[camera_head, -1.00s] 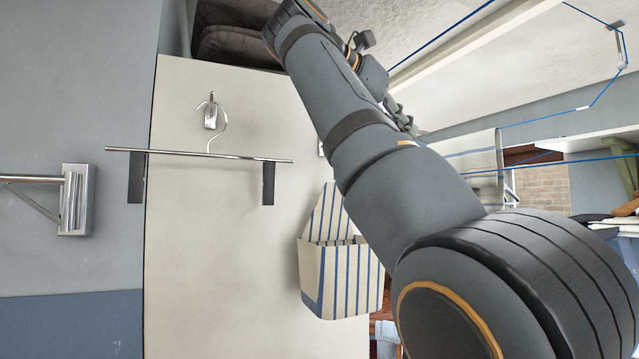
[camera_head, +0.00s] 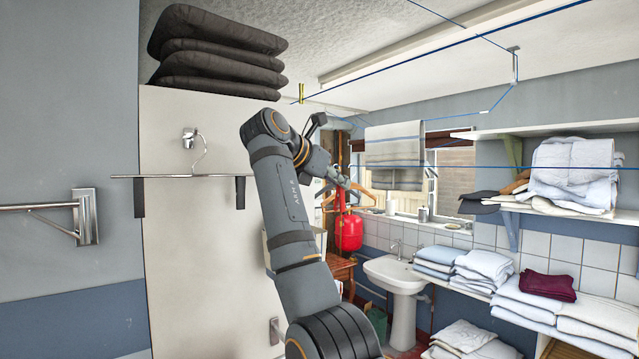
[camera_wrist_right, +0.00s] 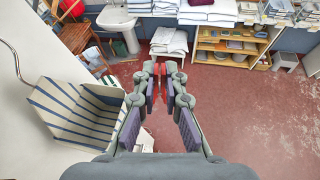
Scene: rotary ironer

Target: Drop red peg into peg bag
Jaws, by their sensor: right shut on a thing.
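My right gripper (camera_head: 345,186) is stretched forward, right of the cream panel in the head view. In the right wrist view its fingers (camera_wrist_right: 159,72) are close together, with a bright red sliver, the red peg (camera_wrist_right: 157,70), between the tips. Most of the peg is hidden by the fingers. The peg bag (camera_wrist_right: 75,115), cream with blue stripes and open at the top, hangs on the panel left of the gripper in the wrist view. The gripper is apart from it. In the head view my right arm hides most of the bag. My left gripper is not in view.
Blue lines cross overhead, one with a yellow peg (camera_head: 301,93).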

